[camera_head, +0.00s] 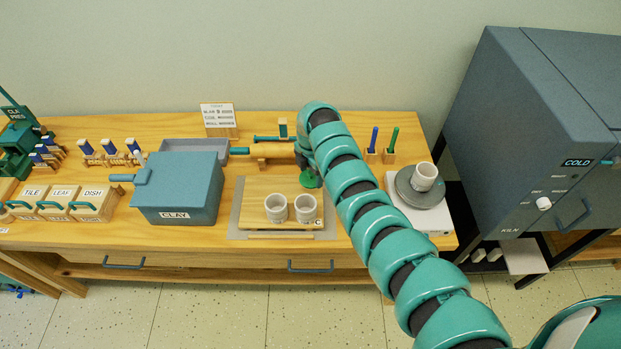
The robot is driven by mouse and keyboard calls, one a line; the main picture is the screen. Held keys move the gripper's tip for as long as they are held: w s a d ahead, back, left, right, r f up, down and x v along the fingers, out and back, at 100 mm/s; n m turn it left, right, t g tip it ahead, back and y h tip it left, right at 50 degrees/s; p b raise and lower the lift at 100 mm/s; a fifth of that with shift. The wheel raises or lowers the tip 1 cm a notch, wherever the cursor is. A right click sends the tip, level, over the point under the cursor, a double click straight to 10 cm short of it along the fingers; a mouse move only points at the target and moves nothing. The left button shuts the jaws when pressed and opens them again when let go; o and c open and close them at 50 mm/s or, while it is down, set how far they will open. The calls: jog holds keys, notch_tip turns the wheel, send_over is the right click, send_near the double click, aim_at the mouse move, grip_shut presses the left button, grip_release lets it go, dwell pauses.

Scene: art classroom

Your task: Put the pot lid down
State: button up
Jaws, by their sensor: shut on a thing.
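My gripper (308,166) points down behind the wooden board, mostly hidden by my arm. It is shut on a small dark green round piece, which looks like the pot lid (310,180). The lid is just behind and above the right one of two pale pots; its height over the table is hard to tell. The left pot (276,208) and right pot (306,208) stand upright and open on the wooden board (256,190). A third pale pot (425,177) stands on a grey wheel (408,191) at the right.
Upright tools (373,140) stand behind my arm. A kiln (540,130) is at far right. Bare table shows between the clay box and board.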

aim_at(310, 179)
jog(key=shift+w+f, duration=0.45)
jog(key=shift+f, duration=0.15)
jog(key=shift+w+a+f+b, duration=0.2)
jog(key=shift+f+b, duration=0.1)
jog(key=shift+b, duration=0.1)
jog(key=shift+d+f+b, duration=0.15)
jog(key=shift+f+b, duration=0.95)
jog(key=shift+f, duration=0.45)
jog(key=shift+f, duration=0.2)
jog(key=o, duration=1)
jog(key=shift+r, duration=0.1)
jog(key=shift+c, duration=0.2)
